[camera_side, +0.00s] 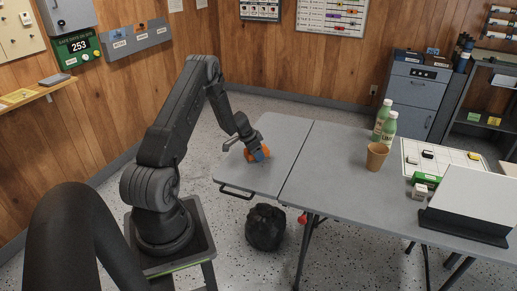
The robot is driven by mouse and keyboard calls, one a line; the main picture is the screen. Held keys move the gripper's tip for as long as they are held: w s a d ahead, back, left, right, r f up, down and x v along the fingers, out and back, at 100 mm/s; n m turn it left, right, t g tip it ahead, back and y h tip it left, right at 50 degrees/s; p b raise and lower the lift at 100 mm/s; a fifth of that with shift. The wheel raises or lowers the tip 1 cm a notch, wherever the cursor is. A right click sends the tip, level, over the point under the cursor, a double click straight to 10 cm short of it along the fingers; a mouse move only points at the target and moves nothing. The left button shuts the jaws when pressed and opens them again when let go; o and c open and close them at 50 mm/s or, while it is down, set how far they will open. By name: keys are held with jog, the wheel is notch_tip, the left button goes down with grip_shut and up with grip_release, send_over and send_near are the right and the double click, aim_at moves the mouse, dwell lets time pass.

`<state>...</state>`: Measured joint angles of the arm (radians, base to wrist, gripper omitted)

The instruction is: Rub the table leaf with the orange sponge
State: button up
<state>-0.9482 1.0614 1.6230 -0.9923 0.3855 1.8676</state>
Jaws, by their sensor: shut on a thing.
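The orange sponge (251,156) is at my gripper (258,153), over the middle of the table leaf. My gripper is shut on the sponge, and its fingers hide part of it. The sponge looks to be at or just above the surface; I cannot tell whether it touches. The table leaf (278,128) is the grey left section of the table, raised level with the main top, with a dark handle (236,191) at its front left edge.
On the main tabletop (330,180) stand a paper cup (376,157), two green bottles (387,125), a white grid board (446,152), small boxes (420,191) and a large white panel (475,200) on a dark base. A black bag (265,228) sits on the floor below the leaf.

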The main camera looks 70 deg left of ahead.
aim_at(266, 147)
jog(key=shift+s+d, duration=3.55)
jog(key=shift+w+d, duration=0.55)
jog(key=shift+w, duration=0.05)
jog(key=shift+w+a, duration=4.75)
jog(key=shift+a, duration=0.1)
jog(key=shift+w, duration=0.3)
jog(key=shift+w+d, duration=0.25)
jog(key=shift+d, duration=0.4)
jog(key=shift+s+d, duration=4.5)
jog(key=shift+d, duration=0.05)
jog(key=shift+w+v, duration=0.2)
jog(key=shift+v, duration=1)
jog(key=shift+d+r, duration=0.15)
jog(key=shift+r, duration=2.8)
